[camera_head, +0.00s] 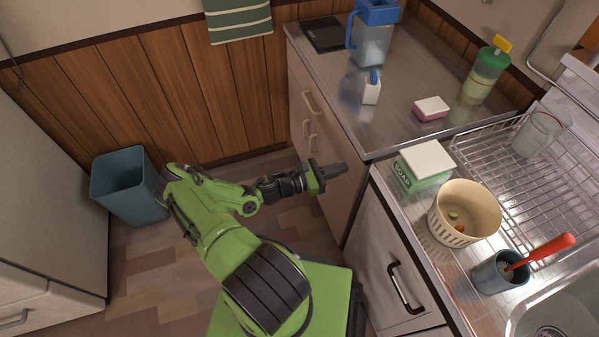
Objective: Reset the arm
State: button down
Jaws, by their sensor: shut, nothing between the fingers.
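My green arm reaches up from the bottom middle and bends to the right over the floor. My gripper (338,170) is at the arm's end, in front of the cabinet side (335,205) and below the counter's edge. Its dark fingers point right and are shut with nothing between them. No object touches the fingers that I can see.
The counter (395,85) at right holds a pitcher (372,42), a pink sponge (430,109), a soap box (424,165), a cream basket (465,212) and a dish rack (500,160). A grey-blue bin (130,187) stands left of my arm.

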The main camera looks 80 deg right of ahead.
jog(key=p+v, duration=0.1)
jog(key=v, duration=1)
jog(key=shift+w+a, duration=0.15)
jog(key=shift+w, duration=0.05)
